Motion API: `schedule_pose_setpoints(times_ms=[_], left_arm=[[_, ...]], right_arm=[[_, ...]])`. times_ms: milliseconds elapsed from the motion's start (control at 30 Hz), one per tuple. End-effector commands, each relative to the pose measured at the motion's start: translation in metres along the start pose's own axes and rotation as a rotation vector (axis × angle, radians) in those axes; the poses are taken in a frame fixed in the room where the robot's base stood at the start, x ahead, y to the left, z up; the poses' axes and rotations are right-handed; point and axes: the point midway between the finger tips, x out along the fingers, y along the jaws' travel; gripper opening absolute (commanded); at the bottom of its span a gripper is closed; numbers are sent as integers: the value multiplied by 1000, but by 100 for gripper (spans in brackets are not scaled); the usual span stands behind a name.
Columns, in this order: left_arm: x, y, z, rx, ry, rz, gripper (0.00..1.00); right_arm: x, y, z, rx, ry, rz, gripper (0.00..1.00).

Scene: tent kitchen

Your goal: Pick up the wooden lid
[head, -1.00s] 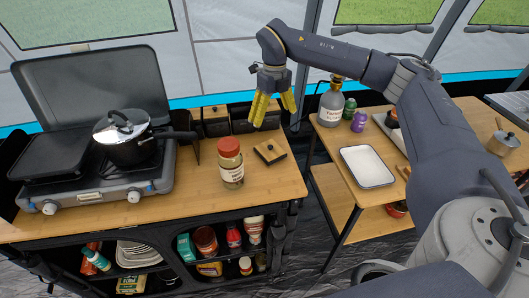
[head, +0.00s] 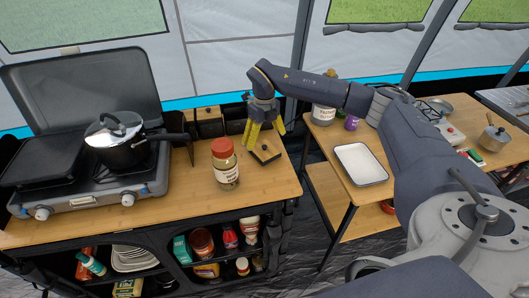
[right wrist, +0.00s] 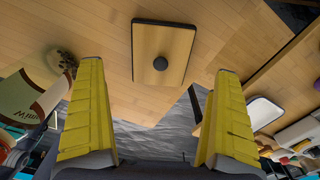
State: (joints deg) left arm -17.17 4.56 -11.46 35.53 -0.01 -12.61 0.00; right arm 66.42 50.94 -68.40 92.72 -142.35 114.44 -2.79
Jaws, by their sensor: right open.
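The wooden lid (head: 266,154) is a small square of light wood with a dark rim and a dark round knob. It lies flat on the wooden counter, right of the jar. In the right wrist view the lid (right wrist: 176,52) lies ahead of the fingertips, centred between them, with nothing in the grip. My right gripper (head: 264,144) has yellow fingers spread open. It hangs pointing down at the lid, its fingers partly overlapping the lid in the head view. Whether they touch the counter I cannot tell. My left gripper is not in view.
A labelled jar with a red cap (head: 226,165) stands close left of the lid. A camping stove (head: 85,195) with a pot (head: 122,145) fills the counter's left. Small boxes (head: 209,122) stand at the back edge. A white tray (head: 361,164) lies on the right table.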

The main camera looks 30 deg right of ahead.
Motion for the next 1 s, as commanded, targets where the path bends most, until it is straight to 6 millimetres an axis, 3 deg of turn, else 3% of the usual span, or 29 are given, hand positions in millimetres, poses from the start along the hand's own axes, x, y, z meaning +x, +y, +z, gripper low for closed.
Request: schedule_pose_setpoints(times_ms=[167, 533, 900, 1000], left_arm=[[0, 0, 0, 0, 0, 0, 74], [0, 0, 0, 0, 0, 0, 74], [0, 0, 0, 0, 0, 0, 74], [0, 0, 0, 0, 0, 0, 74]], right_arm=[[8, 0, -1, 1, 3, 1, 100], [48, -1, 0, 1, 2, 1, 100], [55, -1, 0, 0, 0, 0, 100], [54, -1, 0, 0, 0, 0, 91]])
